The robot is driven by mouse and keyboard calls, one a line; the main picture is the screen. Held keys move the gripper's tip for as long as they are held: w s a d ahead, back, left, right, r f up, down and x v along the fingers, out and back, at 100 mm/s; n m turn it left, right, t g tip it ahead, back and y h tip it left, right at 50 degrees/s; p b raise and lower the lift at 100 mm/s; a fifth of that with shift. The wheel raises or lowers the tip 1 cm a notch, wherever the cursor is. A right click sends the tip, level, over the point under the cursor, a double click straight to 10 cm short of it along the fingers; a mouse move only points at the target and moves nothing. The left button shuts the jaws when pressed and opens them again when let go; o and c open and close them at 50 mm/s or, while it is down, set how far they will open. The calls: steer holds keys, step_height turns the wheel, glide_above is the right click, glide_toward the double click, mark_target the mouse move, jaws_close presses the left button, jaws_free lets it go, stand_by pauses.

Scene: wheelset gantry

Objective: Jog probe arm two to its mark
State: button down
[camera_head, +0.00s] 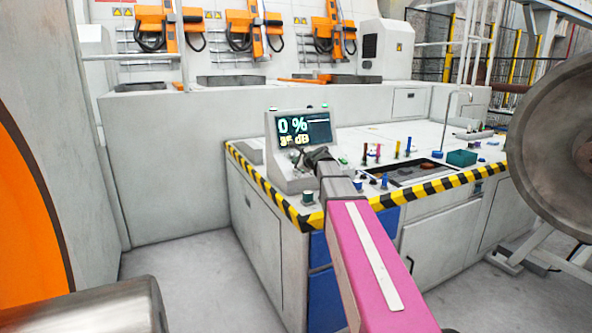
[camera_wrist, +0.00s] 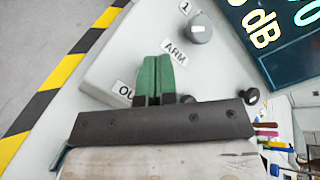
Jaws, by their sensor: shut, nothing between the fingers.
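Three orange probe arms hang on the back wall: a left one (camera_head: 168,28), a middle one (camera_head: 255,32) and a right one (camera_head: 333,30). I cannot read which is number two. The grey control box (camera_head: 290,180) has a screen (camera_head: 304,129) showing 0 % and a dB value. In the wrist view, a grey selector knob (camera_wrist: 198,28) has its pointer by a "1" label, above an "ARM" label (camera_wrist: 175,53). My gripper (camera_wrist: 153,75) is shut, its green fingertips over the panel between "ARM" and a partly hidden "OU" label (camera_wrist: 124,90). Black knobs (camera_wrist: 250,96) show beside it.
The control box stands on a workbench corner edged with yellow-black tape (camera_head: 285,205). Colored tools (camera_head: 380,152) and a teal box (camera_head: 461,158) lie to the right on the bench. A large grey wheel (camera_head: 545,150) stands at the right.

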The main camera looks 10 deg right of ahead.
steer(key=shift+f, duration=0.1)
steer(key=shift+w+f, duration=0.15)
steer(key=shift+f, duration=0.15)
